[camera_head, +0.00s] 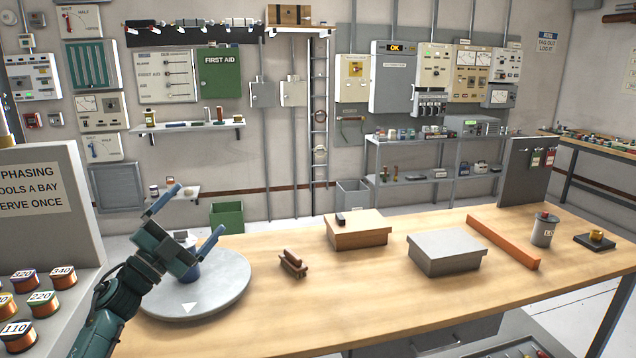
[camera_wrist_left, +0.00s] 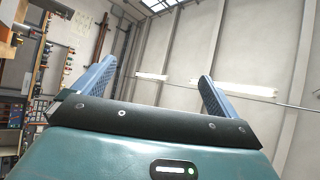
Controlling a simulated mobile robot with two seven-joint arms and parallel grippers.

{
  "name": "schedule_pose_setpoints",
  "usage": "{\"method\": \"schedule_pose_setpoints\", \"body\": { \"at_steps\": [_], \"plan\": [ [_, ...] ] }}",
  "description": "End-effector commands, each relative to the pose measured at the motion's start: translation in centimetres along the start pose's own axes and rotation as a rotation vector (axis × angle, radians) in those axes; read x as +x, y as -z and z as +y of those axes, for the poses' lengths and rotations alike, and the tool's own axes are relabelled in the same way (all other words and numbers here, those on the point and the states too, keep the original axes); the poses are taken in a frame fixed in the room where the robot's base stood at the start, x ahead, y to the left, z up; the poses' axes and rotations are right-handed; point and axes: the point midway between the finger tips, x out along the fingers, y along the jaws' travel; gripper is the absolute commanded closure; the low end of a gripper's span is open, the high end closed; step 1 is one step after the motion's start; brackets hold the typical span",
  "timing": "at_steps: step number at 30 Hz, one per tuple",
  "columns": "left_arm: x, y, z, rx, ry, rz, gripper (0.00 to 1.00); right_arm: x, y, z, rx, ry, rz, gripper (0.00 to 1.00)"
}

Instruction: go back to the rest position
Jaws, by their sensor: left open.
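My left gripper (camera_head: 190,222) is raised over the round grey turntable (camera_head: 225,290) at the left end of the wooden bench. Its two blue fingers are spread apart with nothing between them. They also show open and empty in the left wrist view (camera_wrist_left: 155,85), pointing toward the upper wall. My right gripper is not in either view.
The bench (camera_head: 300,330) carries a small brown stand (camera_head: 293,264), a wooden box (camera_head: 358,235), a grey box (camera_head: 445,256), an orange bar (camera_head: 502,242) and a grey can (camera_head: 543,232). A panel with numbered coils (camera_head: 42,303) stands close left of my arm.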

Motion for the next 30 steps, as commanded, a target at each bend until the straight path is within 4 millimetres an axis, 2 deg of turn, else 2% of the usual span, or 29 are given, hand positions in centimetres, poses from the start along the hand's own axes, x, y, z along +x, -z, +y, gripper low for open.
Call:
{"method": "schedule_pose_setpoints", "body": {
  "at_steps": [1, 3, 6, 11, 15, 18, 23, 26, 29, 30],
  "plan": [
    [-0.2, -2.0, -1.4, -0.056, 0.079, -0.105, 0.03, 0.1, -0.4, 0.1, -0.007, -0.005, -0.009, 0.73],
    [-0.9, -4.9, -2.7, -0.138, 0.161, -0.252, 0.03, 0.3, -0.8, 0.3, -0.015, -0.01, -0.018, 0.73],
    [-2.3, -8.4, -3.0, -0.254, 0.223, -0.439, 0.03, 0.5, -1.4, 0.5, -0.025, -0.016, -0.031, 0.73],
    [-4.7, -12.4, -1.3, -0.426, 0.233, -0.682, 0.03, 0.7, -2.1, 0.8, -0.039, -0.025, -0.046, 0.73],
    [-6.7, -14.4, 1.4, -0.57, 0.183, -0.861, 0.03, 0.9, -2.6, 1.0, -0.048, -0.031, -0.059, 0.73],
    [-9.1, -13.4, 5.8, -0.593, 0.126, -0.882, 0.03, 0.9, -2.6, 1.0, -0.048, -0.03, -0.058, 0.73],
    [-13.1, -11.1, 12.1, -0.634, 0.043, -0.909, 0.03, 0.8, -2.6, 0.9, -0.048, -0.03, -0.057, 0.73],
    [-16.3, -8.8, 16.5, -0.673, -0.018, -0.932, 0.03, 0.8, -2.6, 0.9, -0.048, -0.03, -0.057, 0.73],
    [-20.4, -5.4, 21.1, -0.727, -0.086, -0.96, 0.03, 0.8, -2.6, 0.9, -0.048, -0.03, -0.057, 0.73],
    [-22.2, -3.8, 22.9, -0.753, -0.114, -0.973, 0.03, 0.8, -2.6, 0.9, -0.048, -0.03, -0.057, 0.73]
  ]
}}
